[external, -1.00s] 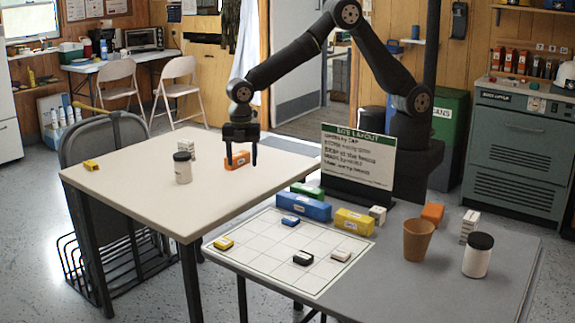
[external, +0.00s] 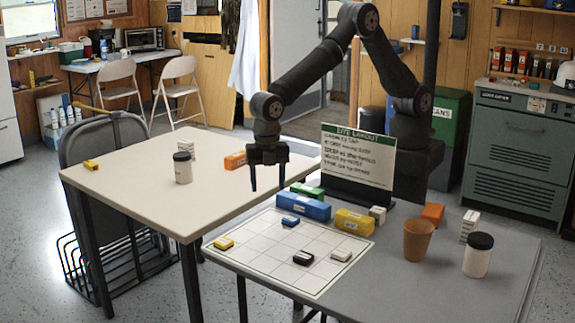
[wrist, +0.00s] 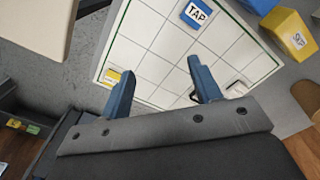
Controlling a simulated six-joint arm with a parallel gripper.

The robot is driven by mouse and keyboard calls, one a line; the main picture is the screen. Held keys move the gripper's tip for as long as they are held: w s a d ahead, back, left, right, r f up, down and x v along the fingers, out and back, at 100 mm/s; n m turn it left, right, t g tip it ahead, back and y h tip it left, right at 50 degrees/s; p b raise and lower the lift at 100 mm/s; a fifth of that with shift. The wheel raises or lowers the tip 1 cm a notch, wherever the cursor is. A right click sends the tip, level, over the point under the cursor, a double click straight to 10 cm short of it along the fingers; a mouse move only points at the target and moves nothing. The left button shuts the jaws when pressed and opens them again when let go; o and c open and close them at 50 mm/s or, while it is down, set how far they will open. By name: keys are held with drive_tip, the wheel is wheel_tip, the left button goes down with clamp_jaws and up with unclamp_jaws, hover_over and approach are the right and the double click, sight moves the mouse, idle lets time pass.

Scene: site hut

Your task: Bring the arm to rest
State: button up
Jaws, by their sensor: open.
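My gripper (external: 268,178) is open and empty. It hangs in the air near the gap between the cream table (external: 130,178) and the grey table (external: 440,285), fingers pointing down. In the wrist view its two fingers (wrist: 162,85) are apart, with the gridded white board (wrist: 145,45) beyond and below them. My arm reaches left from its base behind the sign (external: 358,158). On the board (external: 290,262) lie a blue block (external: 290,221), a yellow block (external: 223,243), a black block (external: 303,258) and a white block (external: 341,255).
An orange block (external: 235,160), a dark-lidded jar (external: 182,168) and a small yellow block (external: 91,165) are on the cream table. A long blue block (external: 304,207), larger yellow block (external: 354,222), brown cup (external: 417,241) and black-lidded jar (external: 479,255) stand on the grey table.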

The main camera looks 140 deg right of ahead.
drive_tip(key=shift+w+a+n, duration=0.15)
drive_tip(key=shift+w+a, duration=0.1)
drive_tip(key=shift+a, duration=0.45)
drive_tip(key=shift+w+a+n, duration=0.15)
drive_tip(key=shift+w+a, duration=0.05)
drive_tip(key=shift+a, duration=0.5)
drive_tip(key=s+d+m, duration=0.1)
drive_tip(key=s+d, duration=0.3)
drive_tip(key=d, duration=0.5)
drive_tip(key=s+d+m, duration=0.2)
drive_tip(key=s+d, duration=0.3)
drive_tip(key=d, duration=0.4)
drive_tip(key=shift+d, duration=0.35)
